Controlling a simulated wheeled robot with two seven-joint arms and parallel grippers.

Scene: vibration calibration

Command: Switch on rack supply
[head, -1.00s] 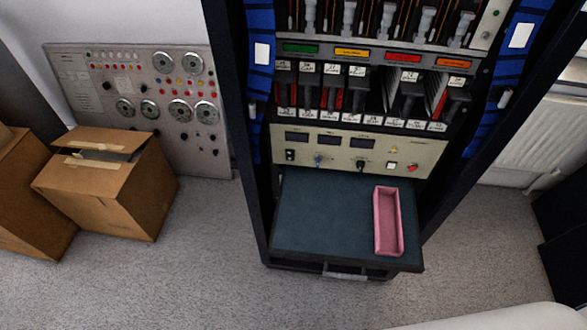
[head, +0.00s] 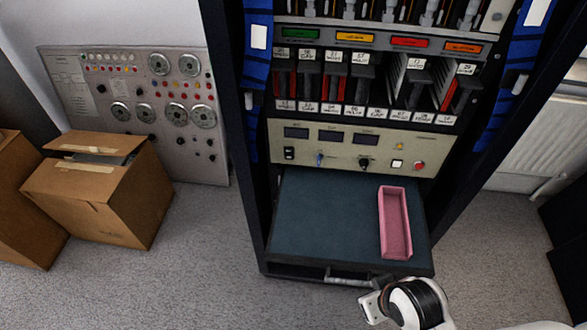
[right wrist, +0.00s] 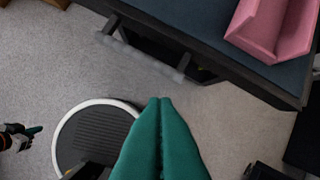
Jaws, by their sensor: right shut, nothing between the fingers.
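The rack supply is a beige panel (head: 340,140) across the rack in the head view, with three dark displays (head: 331,136). Along its lower part are a black rocker switch (head: 289,153), a blue knob (head: 319,159), a black knob (head: 364,163), a white button (head: 397,163) and a red button (head: 420,166). My right gripper (right wrist: 160,101) has green fingers, shut and empty, before the rack's shelf. Its wrist shows low right in the head view; the fingers do not. My left gripper (right wrist: 34,130) is partly seen, small, at the right wrist view's left edge.
A dark shelf (head: 320,215) juts out below the panel and holds a pink tray (head: 396,250); a handle (head: 350,281) is under its front edge. Cardboard boxes (head: 100,205) stand left, by a grey instrument panel (head: 70,95). Carpet in front is clear.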

